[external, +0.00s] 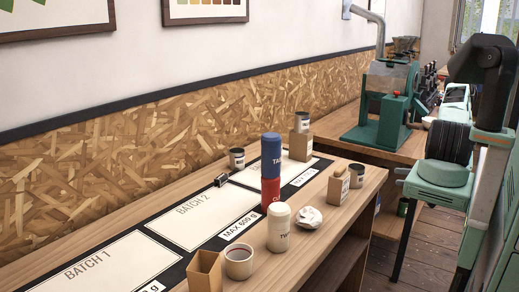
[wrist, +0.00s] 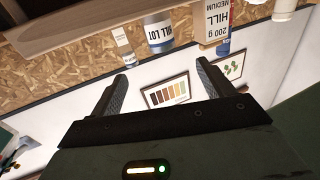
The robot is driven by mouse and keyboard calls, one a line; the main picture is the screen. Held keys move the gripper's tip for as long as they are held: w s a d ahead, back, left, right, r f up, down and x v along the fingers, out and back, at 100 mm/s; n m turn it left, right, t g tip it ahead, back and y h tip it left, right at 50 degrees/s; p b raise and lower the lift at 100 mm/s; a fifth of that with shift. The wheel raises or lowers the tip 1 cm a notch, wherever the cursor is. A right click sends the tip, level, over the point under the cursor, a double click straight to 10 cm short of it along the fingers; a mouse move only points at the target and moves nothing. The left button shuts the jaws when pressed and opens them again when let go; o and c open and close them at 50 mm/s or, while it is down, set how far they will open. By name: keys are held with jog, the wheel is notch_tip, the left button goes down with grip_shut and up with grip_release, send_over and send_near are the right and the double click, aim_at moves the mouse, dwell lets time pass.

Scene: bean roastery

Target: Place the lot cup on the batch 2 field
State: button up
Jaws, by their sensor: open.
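The batch 2 field (external: 197,215) is a white labelled rectangle on the bench's black mat; its surface looks bare, with a small black clip (external: 221,180) at its far edge. I cannot tell which container in the external view is the lot cup.
A blue canister (external: 271,154) stands on a red one (external: 270,192) beside the batch 2 field. A white canister (external: 279,230), crumpled paper (external: 309,218), an open cup (external: 239,263) and a kraft box (external: 205,272) line the front edge. The batch 1 field (external: 92,262) looks clear.

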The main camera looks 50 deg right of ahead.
jog(key=p+x, duration=0.1)
jog(key=x, duration=0.4)
jog(key=p+x, duration=0.2)
jog(key=x, duration=0.4)
jog(key=shift+w+r, duration=0.2)
jog(key=shift+w, duration=0.1)
jog(key=p+x, duration=0.2)
jog(key=x, duration=0.3)
jog(key=shift+r+p, duration=0.15)
jog(key=shift+p, duration=0.15)
jog(key=shift+w+a, duration=0.1)
jog(key=shift+w, duration=0.05)
jog(key=c, duration=1.2)
notch_tip(320, 180, up, 10)
jog(key=p, duration=0.3)
